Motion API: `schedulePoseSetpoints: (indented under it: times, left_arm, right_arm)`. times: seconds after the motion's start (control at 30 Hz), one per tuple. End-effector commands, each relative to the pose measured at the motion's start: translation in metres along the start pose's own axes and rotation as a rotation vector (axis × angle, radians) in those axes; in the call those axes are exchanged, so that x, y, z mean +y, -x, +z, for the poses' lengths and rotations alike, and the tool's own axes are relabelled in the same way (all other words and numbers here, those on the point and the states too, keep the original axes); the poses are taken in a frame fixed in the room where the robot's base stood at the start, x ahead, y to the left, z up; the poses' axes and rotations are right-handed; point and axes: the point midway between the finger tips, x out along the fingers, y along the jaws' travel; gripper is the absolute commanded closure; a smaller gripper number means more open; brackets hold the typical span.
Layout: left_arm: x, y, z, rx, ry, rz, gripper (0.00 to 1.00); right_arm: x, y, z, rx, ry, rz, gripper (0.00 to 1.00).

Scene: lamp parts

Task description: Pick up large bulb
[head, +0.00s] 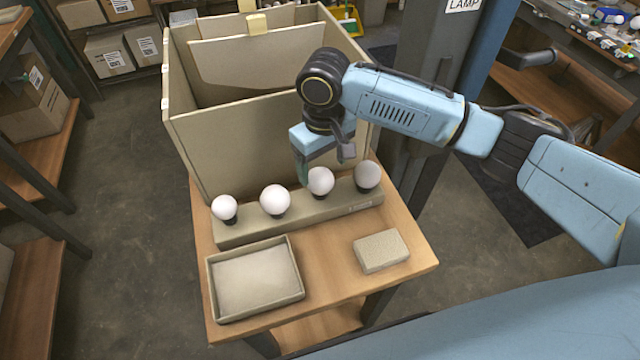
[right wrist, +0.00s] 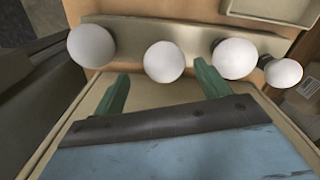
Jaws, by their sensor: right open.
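Several white round bulbs stand in a row on a long cardboard holder (head: 236,234) on the table. From left to right in the head view they are a small bulb (head: 224,208), a bulb that looks largest (head: 274,199), a third bulb (head: 320,181) and a rightmost bulb (head: 367,175). My right gripper (head: 305,170) is open and empty, close behind the third bulb. In the right wrist view my gripper (right wrist: 158,86) has its green fingers apart, with the third bulb (right wrist: 164,62) just past the gap between the tips. Contact cannot be told. My left gripper is out of view.
A large open cardboard box (head: 245,140) with dividers stands behind the holder. A shallow tray (head: 296,292) lies at the table's front left and a small cardboard block (head: 381,251) at front right. Bare wood (head: 330,270) lies between them. Shelves flank the area.

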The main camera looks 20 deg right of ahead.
Motion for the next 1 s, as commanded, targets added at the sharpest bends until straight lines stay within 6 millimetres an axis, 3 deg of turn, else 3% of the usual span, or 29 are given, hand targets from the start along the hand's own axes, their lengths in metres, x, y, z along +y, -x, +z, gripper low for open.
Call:
schedulePoseSetpoints:
  times: [0.17, 0.5, 0.8, 1.0]
  left_arm:
    - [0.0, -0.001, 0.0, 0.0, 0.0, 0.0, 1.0]
    - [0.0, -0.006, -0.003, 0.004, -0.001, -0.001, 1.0]
    - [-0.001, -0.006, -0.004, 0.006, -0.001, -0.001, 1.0]
    - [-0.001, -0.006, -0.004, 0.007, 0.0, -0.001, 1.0]
  right_arm:
    - [-0.001, -0.013, 0.0, 0.0, 0.0, -0.001, 0.25]
    - [-0.005, -0.057, -0.002, 0.0, 0.001, 0.0, 0.25]
    - [-0.005, -0.061, -0.002, 0.002, 0.002, -0.001, 0.25]
    - [-0.005, -0.061, -0.002, 0.002, 0.002, -0.001, 0.51]
